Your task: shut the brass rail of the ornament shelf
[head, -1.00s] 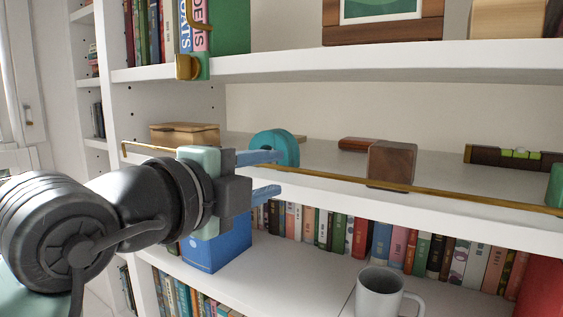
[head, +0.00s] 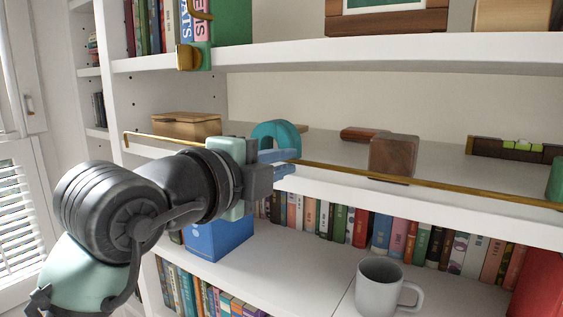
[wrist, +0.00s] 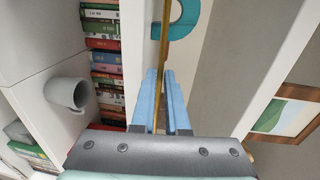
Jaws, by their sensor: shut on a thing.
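The brass rail (head: 430,183) is a thin gold bar running along the front of the white ornament shelf (head: 350,193), with a bent left end. My gripper (head: 290,163) reaches it from the left, and its blue fingers are shut on the rail. In the wrist view the rail (wrist: 164,45) runs in between the two blue fingertips (wrist: 162,75). My gripper hides part of the rail in the head view.
A teal arch (head: 275,132), wooden box (head: 187,125), brown wooden block (head: 394,156) and spirit level (head: 500,149) stand on the shelf behind the rail. A blue box (head: 220,236), books and a grey mug (head: 380,287) are on the shelf below.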

